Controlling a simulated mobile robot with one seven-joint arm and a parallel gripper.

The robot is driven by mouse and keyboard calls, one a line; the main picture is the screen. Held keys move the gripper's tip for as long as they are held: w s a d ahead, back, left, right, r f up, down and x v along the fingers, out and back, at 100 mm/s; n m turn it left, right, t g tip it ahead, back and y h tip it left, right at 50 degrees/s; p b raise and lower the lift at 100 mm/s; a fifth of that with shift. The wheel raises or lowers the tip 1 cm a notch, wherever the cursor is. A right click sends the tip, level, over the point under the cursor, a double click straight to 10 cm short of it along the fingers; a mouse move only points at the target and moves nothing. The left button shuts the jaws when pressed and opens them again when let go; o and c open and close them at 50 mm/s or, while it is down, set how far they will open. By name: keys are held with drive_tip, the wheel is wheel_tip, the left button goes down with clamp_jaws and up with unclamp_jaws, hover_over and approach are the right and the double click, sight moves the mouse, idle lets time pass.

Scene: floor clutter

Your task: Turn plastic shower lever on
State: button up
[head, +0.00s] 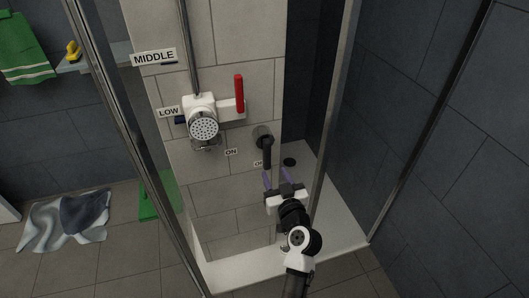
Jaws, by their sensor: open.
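The black shower lever (267,148) is on the tiled wall of the shower stall. Its handle hangs downward from a round base, beside the label "OF.." that is partly hidden. The "ON" label (231,152) is to the left of the lever. My gripper (277,178) has purple fingers, open and apart, just below the lever's lower end. I cannot tell whether a finger touches the handle.
A white shower head (204,127) with a red handle (239,93) hangs on a vertical rail up and left of the lever. Metal-framed glass edges (146,150) stand on both sides of the stall. A crumpled towel (70,219) lies on the floor outside, left.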

sight(268, 160)
drive_tip(key=p+x, duration=0.2)
drive_tip(key=x, duration=0.8)
drive_tip(key=shift+w+a, duration=0.1)
drive_tip(key=shift+w, duration=0.05)
clamp_jaws()
